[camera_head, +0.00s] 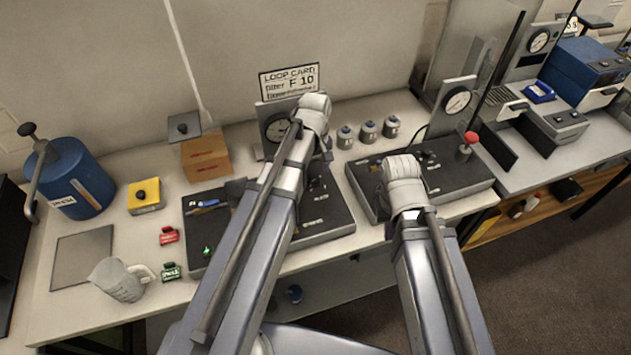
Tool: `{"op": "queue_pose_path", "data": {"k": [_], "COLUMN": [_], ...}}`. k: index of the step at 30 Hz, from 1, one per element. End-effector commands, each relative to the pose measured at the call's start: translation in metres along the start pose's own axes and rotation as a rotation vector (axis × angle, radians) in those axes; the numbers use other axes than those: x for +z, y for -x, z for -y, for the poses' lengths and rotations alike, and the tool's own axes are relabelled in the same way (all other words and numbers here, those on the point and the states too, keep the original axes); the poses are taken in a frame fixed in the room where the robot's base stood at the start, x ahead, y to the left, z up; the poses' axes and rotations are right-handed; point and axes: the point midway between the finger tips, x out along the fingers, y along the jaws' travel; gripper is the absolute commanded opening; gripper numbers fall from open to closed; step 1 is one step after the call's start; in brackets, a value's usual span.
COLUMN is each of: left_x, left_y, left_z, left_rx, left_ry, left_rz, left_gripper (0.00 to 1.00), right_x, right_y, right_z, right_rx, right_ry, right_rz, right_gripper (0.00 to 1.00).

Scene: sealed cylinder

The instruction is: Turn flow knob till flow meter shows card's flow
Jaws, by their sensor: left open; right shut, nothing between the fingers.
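A second dial meter (457,102) stands on the right panel. I cannot tell which is the flow meter. My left gripper (313,108) is over the middle panel, its fingers hidden by the wrist. My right gripper (403,172) is over the right panel, its fingers also hidden. The flow knob cannot be made out.
Several small canisters (368,131) stand between the panels. A red-topped post (467,144) rises at the right panel's end. A blue cylinder (72,182), cardboard box (205,160), yellow box (146,196) and clear jug (117,281) occupy the left.

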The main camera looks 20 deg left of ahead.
Motion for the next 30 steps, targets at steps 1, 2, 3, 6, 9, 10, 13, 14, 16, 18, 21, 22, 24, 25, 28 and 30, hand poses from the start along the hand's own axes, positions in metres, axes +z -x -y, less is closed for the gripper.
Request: {"op": "queue_pose_path", "data": {"k": [1,2,3,6,9,10,13,14,16,18,21,22,24,25,28,30], "left_x": [0.000,0.000,0.000,0.000,0.000,0.000,0.000,0.000,0.000,0.000,0.000,0.000,0.000,0.000,0.000,0.000], "left_y": [-0.014,-0.017,-0.021,-0.027,-0.029,-0.029,-0.028,-0.028,-0.028,-0.028,-0.028,-0.028,-0.028,-0.028,-0.028,-0.028], "left_z": [0.000,0.000,0.000,0.000,0.000,0.000,0.000,0.000,0.000,0.000,0.000,0.000,0.000,0.000,0.000,0.000], "left_rx": [0.000,0.000,0.000,0.000,0.000,0.000,0.000,0.000,0.000,0.000,0.000,0.000,0.000,0.000,0.000,0.000], "left_ry": [0.000,0.000,0.000,0.000,0.000,0.000,0.000,0.000,-0.001,0.000,0.000,0.000,0.000,0.000,0.000,0.000], "left_rz": [0.000,0.000,0.000,0.000,0.000,0.000,0.000,0.000,0.000,0.000,0.000,0.000,0.000,0.000,0.000,0.000], "left_gripper": [0.69,0.69,0.69,0.69,0.69,0.69,0.69,0.69,0.69,0.62,0.51,0.48,0.40,0.37,0.25,0.17], "right_x": [-0.001,-0.001,-0.001,-0.002,-0.002,-0.002,-0.002,-0.002,-0.002,-0.002,-0.002,-0.002,-0.002,-0.002,-0.002,-0.002], "right_y": [-0.014,-0.017,-0.021,-0.027,-0.029,-0.029,-0.028,-0.028,-0.027,-0.027,-0.028,-0.028,-0.028,-0.028,-0.028,-0.028], "right_z": [0.001,0.002,0.002,0.003,0.003,0.003,0.003,0.003,0.003,0.003,0.003,0.003,0.003,0.003,0.003,0.003], "right_rx": [0.000,0.000,0.000,0.000,0.000,0.000,0.000,0.000,0.000,0.000,0.000,0.000,0.000,0.000,0.000,0.000], "right_ry": [0.000,-0.001,-0.001,-0.001,-0.001,-0.001,-0.001,-0.001,-0.001,-0.001,-0.001,-0.001,-0.001,-0.001,-0.001,-0.001], "right_rz": [0.000,0.000,0.000,0.000,0.000,0.000,0.000,0.000,0.000,0.000,0.000,0.000,0.000,0.000,0.000,0.000], "right_gripper": [0.00,0.00,0.00,0.00,0.00,0.00,0.00,0.00,0.00,0.00,0.00,0.00,0.00,0.00,0.00,0.00]}}
